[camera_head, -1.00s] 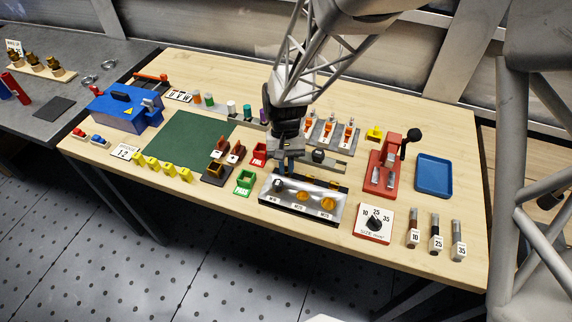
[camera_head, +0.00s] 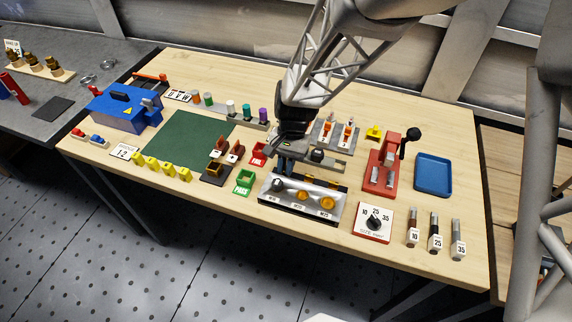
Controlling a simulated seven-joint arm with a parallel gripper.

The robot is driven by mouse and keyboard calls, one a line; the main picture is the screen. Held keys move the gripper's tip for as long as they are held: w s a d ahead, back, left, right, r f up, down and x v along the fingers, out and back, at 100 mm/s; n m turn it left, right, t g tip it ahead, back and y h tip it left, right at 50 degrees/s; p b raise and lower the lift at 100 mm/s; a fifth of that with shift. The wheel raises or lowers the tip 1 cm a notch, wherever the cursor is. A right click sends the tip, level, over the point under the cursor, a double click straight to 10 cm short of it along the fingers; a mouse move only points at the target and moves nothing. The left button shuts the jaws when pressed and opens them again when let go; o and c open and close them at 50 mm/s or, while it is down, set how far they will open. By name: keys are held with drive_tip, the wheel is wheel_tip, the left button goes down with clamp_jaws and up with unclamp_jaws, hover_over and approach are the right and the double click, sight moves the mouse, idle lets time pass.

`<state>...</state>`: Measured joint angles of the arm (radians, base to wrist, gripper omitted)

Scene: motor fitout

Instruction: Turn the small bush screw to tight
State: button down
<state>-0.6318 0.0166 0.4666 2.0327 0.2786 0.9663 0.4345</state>
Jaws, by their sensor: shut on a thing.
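A silver panel (camera_head: 299,212) with a dark front face stands at the table's front middle, with a row of three round fittings. The small bush screw (camera_head: 278,185) is the dark one at its left end. Two amber round fittings (camera_head: 328,202) sit to its right. My gripper (camera_head: 280,174) comes down from above at the left end of the panel, its fingers shut on the small bush screw. The fingers and wrist hide part of the screw, and its turn angle is too small to read.
A green PASS bin (camera_head: 244,181) and a red FAIL bin (camera_head: 258,153) stand close left of my gripper. A grey fixture with a dark knob (camera_head: 317,155) is just behind right. A size dial (camera_head: 374,222) and red press (camera_head: 382,171) stand to the right.

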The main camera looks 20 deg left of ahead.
drive_tip(key=c, duration=1.2)
unclamp_jaws()
drive_tip(key=shift+w+r, duration=0.1)
drive_tip(key=shift+r, duration=0.05)
drive_tip(key=v, duration=0.7)
drive_tip(key=shift+w+r, duration=0.15)
drive_tip(key=shift+r, duration=0.1)
